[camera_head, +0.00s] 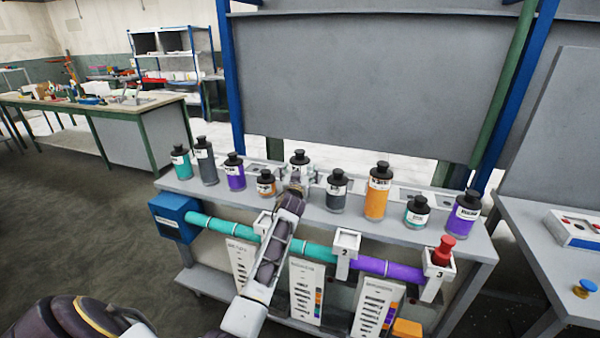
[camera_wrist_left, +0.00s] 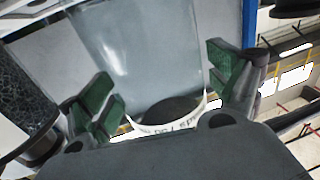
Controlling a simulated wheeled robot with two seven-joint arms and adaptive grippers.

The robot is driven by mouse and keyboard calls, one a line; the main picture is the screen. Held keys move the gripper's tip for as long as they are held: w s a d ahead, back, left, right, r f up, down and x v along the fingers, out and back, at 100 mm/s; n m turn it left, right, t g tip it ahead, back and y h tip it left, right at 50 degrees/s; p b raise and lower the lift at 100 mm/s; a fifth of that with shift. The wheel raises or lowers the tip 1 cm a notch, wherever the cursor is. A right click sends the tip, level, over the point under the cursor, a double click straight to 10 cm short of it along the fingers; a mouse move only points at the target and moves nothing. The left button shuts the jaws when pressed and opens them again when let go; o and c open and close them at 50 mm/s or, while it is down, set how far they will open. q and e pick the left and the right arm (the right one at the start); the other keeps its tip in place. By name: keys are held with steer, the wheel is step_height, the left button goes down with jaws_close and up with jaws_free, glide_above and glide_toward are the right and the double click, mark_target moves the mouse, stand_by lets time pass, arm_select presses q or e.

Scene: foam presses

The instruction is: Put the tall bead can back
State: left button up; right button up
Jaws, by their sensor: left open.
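Several black-capped bead cans stand along the grey bench top. A tall grey can (camera_head: 206,163) is at the left and a tall orange can (camera_head: 377,196) is right of the middle. My left gripper (camera_head: 295,181) is at the back middle of the bench, in front of a can (camera_head: 298,168) whose lower part it hides. In the left wrist view, a greyish, glassy can (camera_wrist_left: 150,60) with a white label band is between the green finger pads (camera_wrist_left: 165,92). The pads are spread, with gaps visible beside the can. I cannot tell which can is the task's one. My right gripper is not in view.
The bench top (camera_head: 335,218) has small white-edged recesses behind the cans. A teal and purple tube (camera_head: 390,269) runs along the bench front, with white numbered brackets and a red plug (camera_head: 444,249). A side table (camera_head: 545,240) stands at the right.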

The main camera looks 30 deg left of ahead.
arm_select(q)
steer(key=shift+r, duration=0.15)
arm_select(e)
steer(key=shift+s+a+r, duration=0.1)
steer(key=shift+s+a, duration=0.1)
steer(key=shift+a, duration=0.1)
arm_select(q)
steer(key=v, duration=1.2)
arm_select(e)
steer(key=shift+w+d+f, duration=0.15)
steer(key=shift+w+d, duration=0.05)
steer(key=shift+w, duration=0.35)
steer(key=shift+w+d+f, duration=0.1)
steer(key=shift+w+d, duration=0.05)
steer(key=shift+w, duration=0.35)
